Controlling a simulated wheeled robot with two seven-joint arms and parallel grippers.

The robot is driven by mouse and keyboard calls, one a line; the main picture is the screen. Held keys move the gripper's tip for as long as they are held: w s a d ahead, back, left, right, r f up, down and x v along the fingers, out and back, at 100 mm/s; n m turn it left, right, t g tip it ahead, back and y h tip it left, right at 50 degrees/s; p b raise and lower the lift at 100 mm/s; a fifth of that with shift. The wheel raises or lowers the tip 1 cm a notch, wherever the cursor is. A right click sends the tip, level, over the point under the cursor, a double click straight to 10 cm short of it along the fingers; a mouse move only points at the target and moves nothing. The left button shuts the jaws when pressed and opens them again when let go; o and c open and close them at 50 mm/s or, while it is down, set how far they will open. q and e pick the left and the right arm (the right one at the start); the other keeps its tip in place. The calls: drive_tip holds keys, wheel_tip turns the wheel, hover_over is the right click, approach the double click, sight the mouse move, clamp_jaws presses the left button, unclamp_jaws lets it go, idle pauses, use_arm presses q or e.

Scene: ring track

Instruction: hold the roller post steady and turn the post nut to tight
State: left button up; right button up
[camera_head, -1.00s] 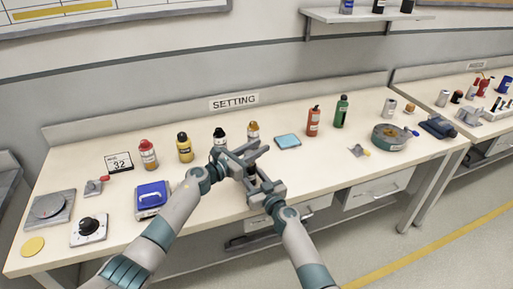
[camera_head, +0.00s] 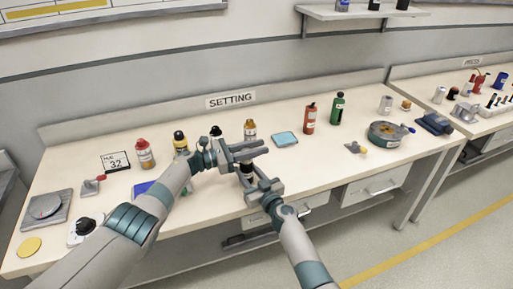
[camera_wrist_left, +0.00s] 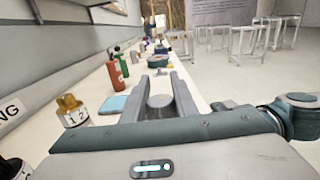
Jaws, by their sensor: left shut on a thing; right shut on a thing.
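My left gripper (camera_head: 256,148) is above my right gripper (camera_head: 258,181), close over the front part of the bench. In the left wrist view, a grey round top, which looks like the post nut (camera_wrist_left: 160,101), sits between the two fingers of my left gripper (camera_wrist_left: 160,88), and they are shut on it. My right gripper is shut on what looks like the roller post, just below. The fingers hide most of the post and nut in the head view, so the nut's tightness cannot be told.
Bottles stand behind, among them an amber-topped one (camera_head: 250,130), a red one (camera_head: 309,118) and a green one (camera_head: 337,109). A light blue pad (camera_head: 285,139) lies to the right. A blue-topped box (camera_head: 145,188) is partly behind my left arm. The bench between pad and small fitting (camera_head: 355,148) is clear.

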use_arm(q)
drive_tip(key=shift+s+f, duration=0.15)
drive_tip(key=shift+f, duration=0.05)
idle(0.3)
drive_tip(key=o, duration=1.1)
drive_tip(key=shift+r, duration=0.1)
drive_tip(key=shift+a, duration=0.2)
drive_tip(key=v, duration=1.1)
drive_tip(key=shift+a, duration=0.4)
